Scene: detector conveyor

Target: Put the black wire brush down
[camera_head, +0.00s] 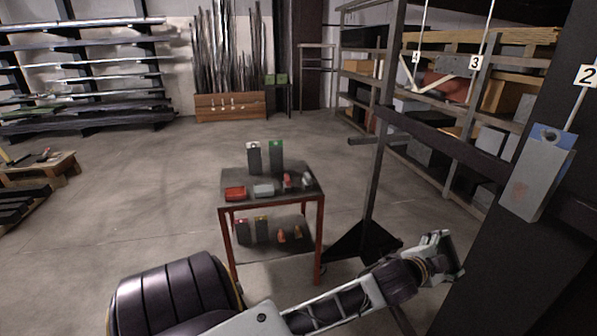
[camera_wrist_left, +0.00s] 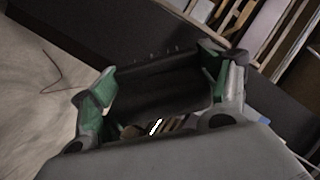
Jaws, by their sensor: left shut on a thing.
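My left gripper (camera_head: 448,256) is at the right of the head view, in front of a dark upright panel and above the floor. In the left wrist view its two green-padded fingers (camera_wrist_left: 164,86) stand apart with a dark piece, the black wire brush (camera_wrist_left: 158,92), between them. It is shut on that piece. The brush is dark against a dark background, so its outline and bristles are hard to tell. In the head view I cannot make the brush out. My right gripper is in neither view.
A small red-legged table (camera_head: 292,190) with several boxes and small parts stands at centre. A dark post with a black foot (camera_head: 350,246) is right of it. A grey box (camera_head: 537,182) is mounted at the right. Shelving (camera_head: 440,130) lies behind. Open floor is left.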

